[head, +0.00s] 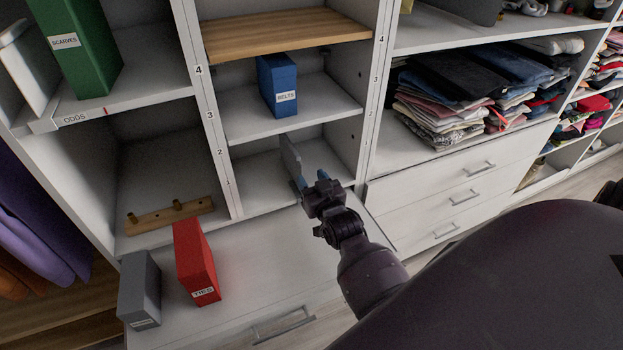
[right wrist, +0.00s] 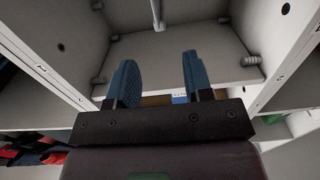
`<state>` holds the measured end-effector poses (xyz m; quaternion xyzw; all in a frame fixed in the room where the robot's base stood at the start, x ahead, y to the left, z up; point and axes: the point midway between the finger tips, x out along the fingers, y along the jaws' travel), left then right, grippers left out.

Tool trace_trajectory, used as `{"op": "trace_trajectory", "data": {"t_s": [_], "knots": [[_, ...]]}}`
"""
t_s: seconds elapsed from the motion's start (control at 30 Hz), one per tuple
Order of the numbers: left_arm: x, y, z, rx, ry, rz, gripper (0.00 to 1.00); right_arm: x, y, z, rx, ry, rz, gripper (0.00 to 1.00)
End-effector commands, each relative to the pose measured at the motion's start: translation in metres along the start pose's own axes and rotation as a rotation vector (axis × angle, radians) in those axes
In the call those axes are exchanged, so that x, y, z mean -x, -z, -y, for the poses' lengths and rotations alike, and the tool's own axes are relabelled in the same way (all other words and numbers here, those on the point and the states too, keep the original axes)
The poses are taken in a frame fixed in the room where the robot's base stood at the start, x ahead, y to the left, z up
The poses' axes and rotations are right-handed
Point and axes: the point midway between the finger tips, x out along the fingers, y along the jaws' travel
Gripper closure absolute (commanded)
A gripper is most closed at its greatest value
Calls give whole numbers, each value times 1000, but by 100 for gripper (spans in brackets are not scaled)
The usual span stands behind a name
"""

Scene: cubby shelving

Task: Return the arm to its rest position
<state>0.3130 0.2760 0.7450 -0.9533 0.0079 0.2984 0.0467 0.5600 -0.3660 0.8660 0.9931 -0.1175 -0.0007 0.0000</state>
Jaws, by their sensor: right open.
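My right arm (head: 370,275) reaches from the lower right to the lowest middle cubby (head: 258,180). My right gripper (head: 312,180) is at that cubby's front, with its blue fingers apart. In the right wrist view my right gripper (right wrist: 158,76) is open, with nothing held between its fingers. A thin pale panel (head: 290,158) stands on edge just beyond the fingertips; a pale bar in the wrist view (right wrist: 157,14) seems to be its edge. I cannot tell whether a finger touches it. My left gripper is not in view.
A blue BELTS box (head: 278,84) stands one shelf above, under a wooden shelf (head: 285,33). A red box (head: 196,262) and a grey box (head: 139,290) stand on the lower white surface at left. Folded clothes (head: 470,90) and drawers (head: 465,185) are right of the cubby.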

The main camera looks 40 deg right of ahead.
Motion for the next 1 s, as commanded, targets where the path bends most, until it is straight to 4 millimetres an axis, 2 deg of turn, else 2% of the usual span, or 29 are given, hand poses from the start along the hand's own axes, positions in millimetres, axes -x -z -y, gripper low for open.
{"op": "trace_trajectory", "data": {"t_s": [0.47, 0.57, 0.7, 0.87, 1.0], "knots": [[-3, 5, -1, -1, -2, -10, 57, 0, -3, 0, 5, 0, 33, 53], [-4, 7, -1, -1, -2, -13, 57, 0, 6, 14, 12, 30, 58, 53], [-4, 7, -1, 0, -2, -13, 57, 31, -7, 31, 53, 91, 145, 53], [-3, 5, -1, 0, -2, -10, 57, 75, -31, 40, 93, 145, 245, 53], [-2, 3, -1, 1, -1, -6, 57, 129, -59, 46, 126, 196, 354, 53]]}}
